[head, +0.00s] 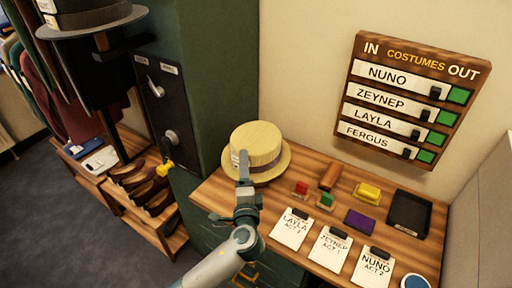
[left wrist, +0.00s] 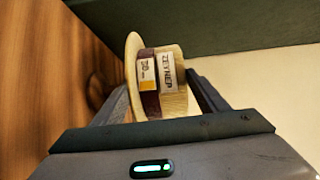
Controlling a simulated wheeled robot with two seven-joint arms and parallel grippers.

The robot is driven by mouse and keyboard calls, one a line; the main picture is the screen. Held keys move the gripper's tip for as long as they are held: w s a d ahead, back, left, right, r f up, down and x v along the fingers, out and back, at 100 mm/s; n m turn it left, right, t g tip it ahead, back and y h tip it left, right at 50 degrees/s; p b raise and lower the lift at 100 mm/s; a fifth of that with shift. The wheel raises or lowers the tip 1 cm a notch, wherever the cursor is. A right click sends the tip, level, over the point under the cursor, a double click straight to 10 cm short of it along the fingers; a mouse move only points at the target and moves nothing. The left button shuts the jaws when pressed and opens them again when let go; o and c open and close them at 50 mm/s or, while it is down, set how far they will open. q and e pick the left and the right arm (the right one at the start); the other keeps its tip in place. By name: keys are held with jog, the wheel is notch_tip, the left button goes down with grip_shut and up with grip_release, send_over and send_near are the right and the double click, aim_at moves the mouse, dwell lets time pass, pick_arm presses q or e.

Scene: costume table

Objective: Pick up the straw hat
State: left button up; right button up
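The straw hat (head: 257,143) is pale yellow with a dark purple band. It sits brim down at the left end of the wooden table (head: 214,192). In the left wrist view the hat (left wrist: 174,97) shows sideways, with a tag (left wrist: 167,71) reading ZEYNEP. My left gripper (head: 243,165) is at the hat's near side, over the front of the brim. In the left wrist view its fingers (left wrist: 160,92) are apart, with the hat showing between their tips. I cannot tell whether either finger touches it. My right gripper is not in view.
Small coloured blocks (head: 301,188), a black tray (head: 409,214) and several name cards (head: 292,228) lie right of the hat. A dark green cabinet (head: 215,80) stands close behind left. A costumes board (head: 414,98) hangs on the wall. A grey hat (head: 90,17) is at upper left.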

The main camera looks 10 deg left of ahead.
pick_arm(q)
jog(key=shift+f, duration=0.15)
jog(key=c, duration=0.4)
notch_tip(320, 180, up, 18)
jog(key=b, duration=0.2)
jog(key=shift+b, duration=0.35)
dwell(0.4)
